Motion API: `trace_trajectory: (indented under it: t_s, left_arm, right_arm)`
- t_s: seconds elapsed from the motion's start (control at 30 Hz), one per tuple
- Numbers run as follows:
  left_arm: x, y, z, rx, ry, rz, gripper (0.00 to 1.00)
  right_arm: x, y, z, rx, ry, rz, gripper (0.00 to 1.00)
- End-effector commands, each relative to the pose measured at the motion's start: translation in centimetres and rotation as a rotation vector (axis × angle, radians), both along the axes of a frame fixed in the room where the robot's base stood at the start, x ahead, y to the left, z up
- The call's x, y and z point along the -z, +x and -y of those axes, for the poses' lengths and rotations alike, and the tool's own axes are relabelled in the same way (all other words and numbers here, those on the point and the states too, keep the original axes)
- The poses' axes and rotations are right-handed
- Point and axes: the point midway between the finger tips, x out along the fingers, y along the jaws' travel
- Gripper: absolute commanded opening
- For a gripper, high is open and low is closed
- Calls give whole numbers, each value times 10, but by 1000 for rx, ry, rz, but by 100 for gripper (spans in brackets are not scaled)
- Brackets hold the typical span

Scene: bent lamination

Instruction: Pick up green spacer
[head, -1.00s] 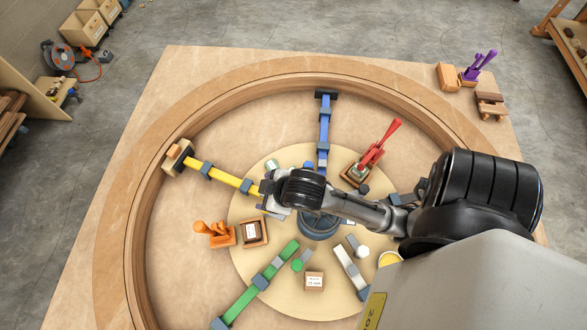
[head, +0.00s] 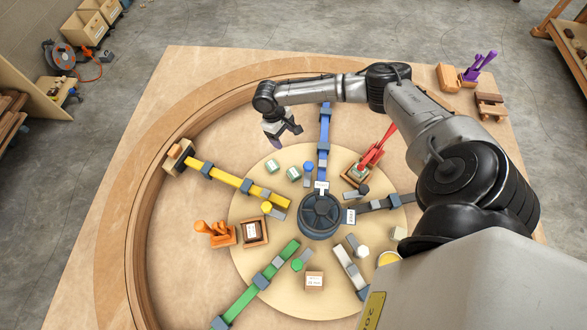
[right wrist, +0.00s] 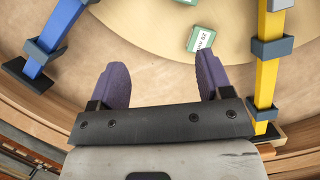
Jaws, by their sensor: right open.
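Two small pale green blocks lie on the round wooden board in the head view, a left one (head: 273,166) and a right one (head: 293,173). I cannot tell which is meant by the green spacer. In the right wrist view the nearer green block (right wrist: 201,39) has a white label and lies flat beyond my fingertips. The other is only a sliver at the top edge. My right gripper (head: 279,141) hangs above the ring's inside floor, behind the blocks. Its purple fingers (right wrist: 158,82) are apart with nothing between them. My left gripper is out of view.
A yellow bar (head: 230,178) and a blue bar (head: 324,128) flank the blocks, with a dark hub (head: 320,214) in front. A red clamp (head: 372,154) stands to the right.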

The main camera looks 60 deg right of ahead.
Motion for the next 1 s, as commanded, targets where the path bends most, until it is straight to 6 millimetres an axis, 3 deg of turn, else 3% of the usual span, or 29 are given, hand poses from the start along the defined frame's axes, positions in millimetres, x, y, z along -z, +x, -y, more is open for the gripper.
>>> trace_trajectory:
  t_s: [0.1, 0.3, 0.8, 1.0]
  left_arm:
    - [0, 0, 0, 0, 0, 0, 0]
    - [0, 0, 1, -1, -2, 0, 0]
    - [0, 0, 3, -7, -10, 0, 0]
    - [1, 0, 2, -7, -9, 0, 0]
  right_arm:
    - [-1, -3, -14, 216, 82, -53, 72]
    - [-1, -4, -20, 372, 58, -74, 72]
    - [65, -27, -34, 398, 48, -77, 72]
    - [76, -31, -36, 396, 48, -75, 72]
